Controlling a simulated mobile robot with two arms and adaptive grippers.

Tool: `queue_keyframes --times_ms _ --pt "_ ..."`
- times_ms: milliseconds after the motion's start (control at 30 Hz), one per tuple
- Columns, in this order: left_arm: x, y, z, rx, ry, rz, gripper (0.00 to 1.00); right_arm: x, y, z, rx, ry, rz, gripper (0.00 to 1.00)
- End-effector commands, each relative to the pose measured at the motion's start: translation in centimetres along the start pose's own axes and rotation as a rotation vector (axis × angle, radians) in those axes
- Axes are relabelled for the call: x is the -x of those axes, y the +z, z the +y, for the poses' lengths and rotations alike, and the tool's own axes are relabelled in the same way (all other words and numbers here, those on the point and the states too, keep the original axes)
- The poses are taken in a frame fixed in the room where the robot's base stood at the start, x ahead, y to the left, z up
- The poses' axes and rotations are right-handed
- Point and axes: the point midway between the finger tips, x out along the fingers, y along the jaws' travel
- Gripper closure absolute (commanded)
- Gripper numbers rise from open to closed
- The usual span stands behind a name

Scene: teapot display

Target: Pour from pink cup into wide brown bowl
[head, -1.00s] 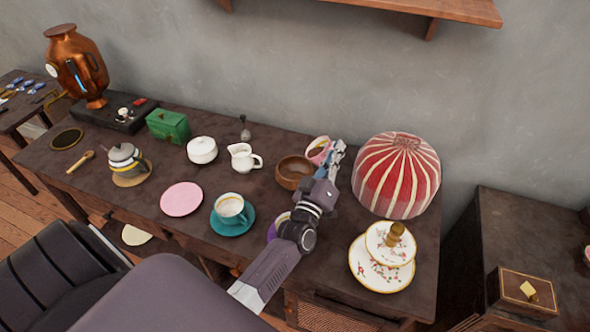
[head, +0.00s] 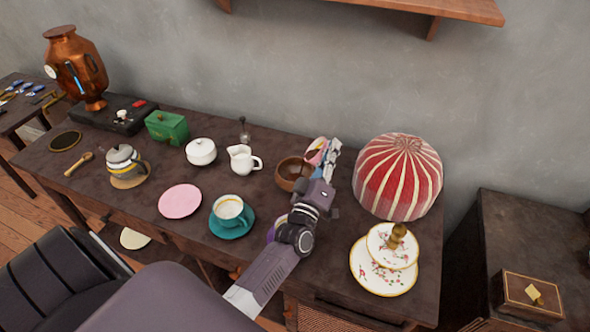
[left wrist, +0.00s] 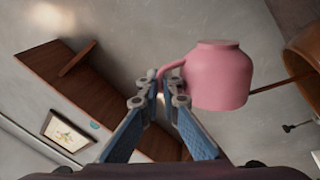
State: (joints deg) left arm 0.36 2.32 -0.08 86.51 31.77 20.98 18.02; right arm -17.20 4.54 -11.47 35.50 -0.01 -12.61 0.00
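The pink cup (head: 315,155) is in my left gripper (head: 328,153) at the back of the table, tilted with its mouth toward the left. In the left wrist view the cup (left wrist: 222,78) shows large, and the fingers (left wrist: 163,92) are shut on its handle. The wide brown bowl (head: 287,186) stands on the table just left of and below the cup; its edge also shows at the right of the left wrist view (left wrist: 306,62). The cup's rim is near the bowl's far right rim. I cannot see liquid falling. My right gripper is not in view.
A red striped dome (head: 398,178) stands close right of my gripper. A white creamer (head: 242,160) is left of the bowl. A teal cup (head: 229,213), a pink plate (head: 180,202) and a tiered floral stand (head: 385,274) are nearer the front. My arm partly covers a purple item (head: 275,230).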

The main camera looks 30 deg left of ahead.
Motion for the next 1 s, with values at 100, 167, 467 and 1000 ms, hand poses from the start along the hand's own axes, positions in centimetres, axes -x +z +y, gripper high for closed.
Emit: queue_keyframes --times_ms 100,167,467,1000 --pt "-0.1 -0.2 0.1 0.007 0.003 0.005 1.0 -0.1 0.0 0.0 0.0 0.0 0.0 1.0" --pt "-0.1 -0.2 0.1 0.012 0.004 0.006 1.0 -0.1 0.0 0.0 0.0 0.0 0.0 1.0" --pt "-0.1 -0.5 0.1 0.036 0.009 0.016 1.0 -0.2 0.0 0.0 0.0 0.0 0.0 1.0" --pt "-0.1 -1.1 0.2 0.098 0.018 0.038 1.0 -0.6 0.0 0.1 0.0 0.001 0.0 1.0"
